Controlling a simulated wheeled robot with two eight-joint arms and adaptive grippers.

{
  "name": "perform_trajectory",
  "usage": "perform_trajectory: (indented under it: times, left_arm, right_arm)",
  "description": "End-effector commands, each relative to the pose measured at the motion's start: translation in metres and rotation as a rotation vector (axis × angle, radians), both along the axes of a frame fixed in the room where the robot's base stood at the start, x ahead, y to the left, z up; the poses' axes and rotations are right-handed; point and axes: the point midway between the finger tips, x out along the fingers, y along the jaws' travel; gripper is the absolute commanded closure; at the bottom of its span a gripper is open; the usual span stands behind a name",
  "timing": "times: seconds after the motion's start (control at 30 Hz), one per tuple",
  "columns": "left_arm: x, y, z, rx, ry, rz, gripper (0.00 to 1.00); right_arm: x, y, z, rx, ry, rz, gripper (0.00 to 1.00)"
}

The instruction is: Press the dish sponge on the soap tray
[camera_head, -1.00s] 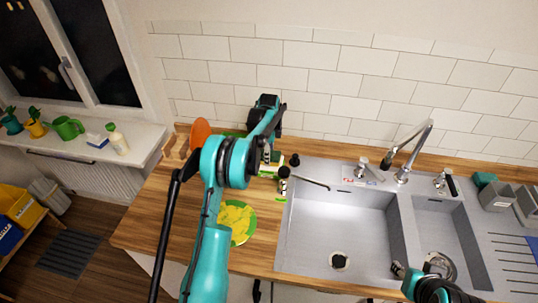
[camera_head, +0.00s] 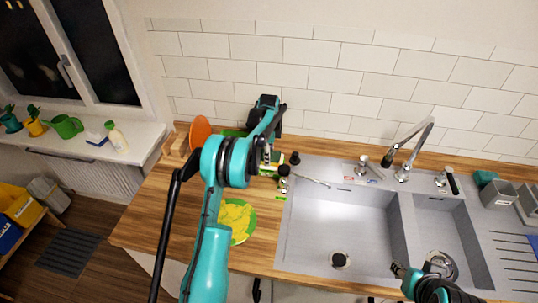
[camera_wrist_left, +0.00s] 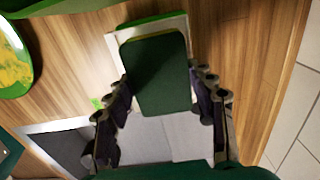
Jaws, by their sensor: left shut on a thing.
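The dark green dish sponge (camera_wrist_left: 158,78) is between the fingers of my left gripper (camera_wrist_left: 163,108), which is shut on it in the left wrist view. The pale, green-edged soap tray (camera_wrist_left: 113,45) lies beneath and beyond the sponge on the wooden counter. The sponge covers much of it, and I cannot tell whether they touch. In the head view, my left arm mostly hides this spot, and my left gripper (camera_head: 272,160) is left of the sink. My right gripper (camera_head: 398,270) is over the front of the sink; its opening is unclear.
A double sink (camera_head: 345,225) with a tall faucet (camera_head: 407,165) takes up the right. A green-rimmed plate with yellow contents (camera_head: 236,217) lies on the counter. An orange plate (camera_head: 200,132) stands at the back left.

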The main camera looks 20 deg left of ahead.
Motion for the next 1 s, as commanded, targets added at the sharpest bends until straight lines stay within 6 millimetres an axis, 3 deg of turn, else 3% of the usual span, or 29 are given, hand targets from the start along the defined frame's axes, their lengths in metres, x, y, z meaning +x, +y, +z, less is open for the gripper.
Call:
perform_trajectory:
  times: [1.0]
  left_arm:
    - [-0.0001, 0.0, -0.0098, 0.0, 0.0, 0.0, 0.69]
  right_arm:
    - [0.0001, 0.0, -0.007, 0.0, 0.0, 0.0, 0.6]
